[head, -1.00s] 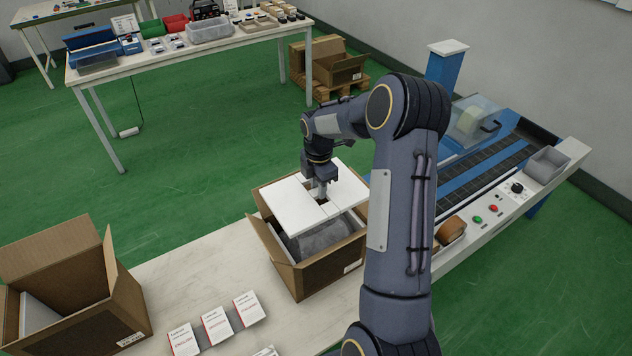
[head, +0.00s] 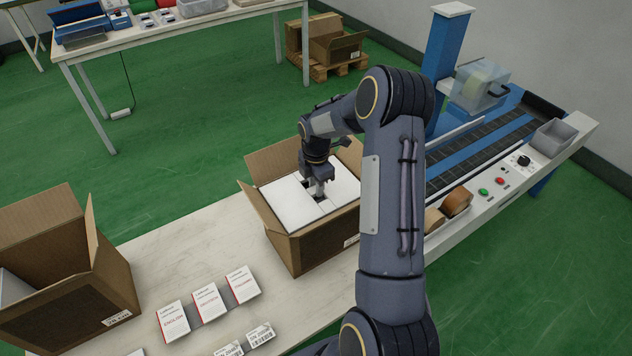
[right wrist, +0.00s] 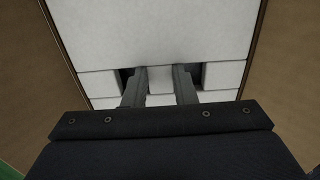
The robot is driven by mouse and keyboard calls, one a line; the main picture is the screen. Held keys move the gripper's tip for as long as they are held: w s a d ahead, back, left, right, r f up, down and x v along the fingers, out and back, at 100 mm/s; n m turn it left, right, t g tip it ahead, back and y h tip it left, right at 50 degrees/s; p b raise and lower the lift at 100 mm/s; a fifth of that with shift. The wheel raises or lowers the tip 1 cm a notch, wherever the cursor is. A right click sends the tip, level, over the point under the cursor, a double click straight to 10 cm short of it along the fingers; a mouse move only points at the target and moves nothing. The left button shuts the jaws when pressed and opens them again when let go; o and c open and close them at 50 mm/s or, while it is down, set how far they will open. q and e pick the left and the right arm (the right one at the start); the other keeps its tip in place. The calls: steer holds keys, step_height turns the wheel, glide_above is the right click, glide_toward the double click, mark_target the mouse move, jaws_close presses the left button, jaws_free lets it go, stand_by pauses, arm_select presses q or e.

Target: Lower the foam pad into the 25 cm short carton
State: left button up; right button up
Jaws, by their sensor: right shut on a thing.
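The white foam pad (head: 289,204) lies roughly level inside the open carton (head: 319,241) on the table, just below the carton's rim. My right gripper (head: 319,196) reaches down from above and is shut on the pad's middle strip, between two dark slots. In the right wrist view the fingers (right wrist: 159,88) grip this strip of the foam pad (right wrist: 155,35), with brown carton walls (right wrist: 285,60) close on both sides. What lies under the pad is hidden. My left gripper is not in view.
Another open carton (head: 65,265) stands at the left of the table. Several white booklets (head: 208,301) and labels lie at the front. A conveyor (head: 480,150) with buttons and tape rolls (head: 456,202) is at right. The table between the cartons is clear.

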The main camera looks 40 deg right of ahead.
steer(key=shift+f, duration=0.5)
steer(key=o, duration=1)
steer(key=shift+o, duration=0.2)
steer(key=shift+r, duration=0.15)
step_height(320, 180, up, 22)
steer(key=p, duration=1.3)
